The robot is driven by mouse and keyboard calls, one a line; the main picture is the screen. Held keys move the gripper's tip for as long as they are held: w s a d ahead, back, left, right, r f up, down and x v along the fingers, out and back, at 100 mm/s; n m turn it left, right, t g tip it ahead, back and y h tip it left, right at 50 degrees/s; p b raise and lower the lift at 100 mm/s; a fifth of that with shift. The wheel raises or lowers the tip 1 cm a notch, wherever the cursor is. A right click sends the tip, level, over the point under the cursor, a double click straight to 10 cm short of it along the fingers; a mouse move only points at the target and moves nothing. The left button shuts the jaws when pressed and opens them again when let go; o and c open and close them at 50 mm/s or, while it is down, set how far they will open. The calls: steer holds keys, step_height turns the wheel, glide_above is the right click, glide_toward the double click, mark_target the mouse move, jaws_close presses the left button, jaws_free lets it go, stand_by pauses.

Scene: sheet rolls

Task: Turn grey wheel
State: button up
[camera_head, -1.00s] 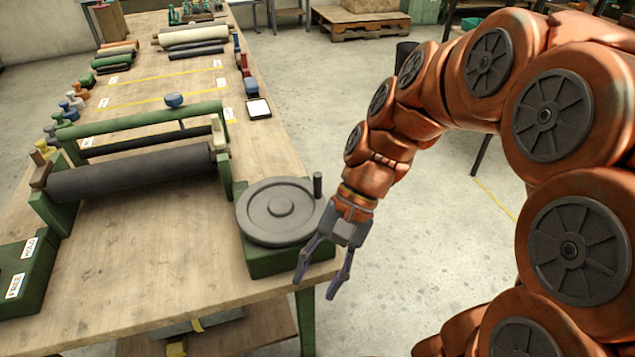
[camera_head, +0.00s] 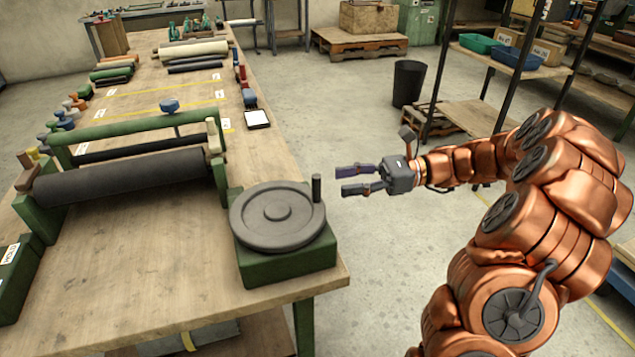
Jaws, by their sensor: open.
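The grey wheel (camera_head: 272,215) lies flat on a green base (camera_head: 288,260) at the table's right edge. A dark upright handle peg (camera_head: 316,188) stands on the wheel's right rim. My gripper (camera_head: 338,180) is open and empty, right of the peg and beyond the table edge, with its fingers pointing left toward it. A small gap shows between the fingertips and the peg, and nothing touches the wheel. The whole wheel top is visible.
A dark roller (camera_head: 125,175) in a green frame stands left of the wheel. The wooden table (camera_head: 150,265) is bare in front of it. A black bin (camera_head: 408,83) and a shelf rack (camera_head: 490,60) stand behind my arm.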

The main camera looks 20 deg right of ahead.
mark_target(317, 200)
steer(key=shift+m+t, duration=0.3)
steer(key=shift+m, duration=0.1)
steer(key=w+a, duration=0.1)
steer(key=a, duration=0.1)
steer(key=w+a, duration=0.1)
steer(key=a, duration=0.1)
steer(key=w+a, duration=0.1)
steer(key=a, duration=0.1)
steer(key=shift+w+f, duration=0.1)
steer(key=shift+f, duration=0.1)
jaws_close()
stand_by(0.5)
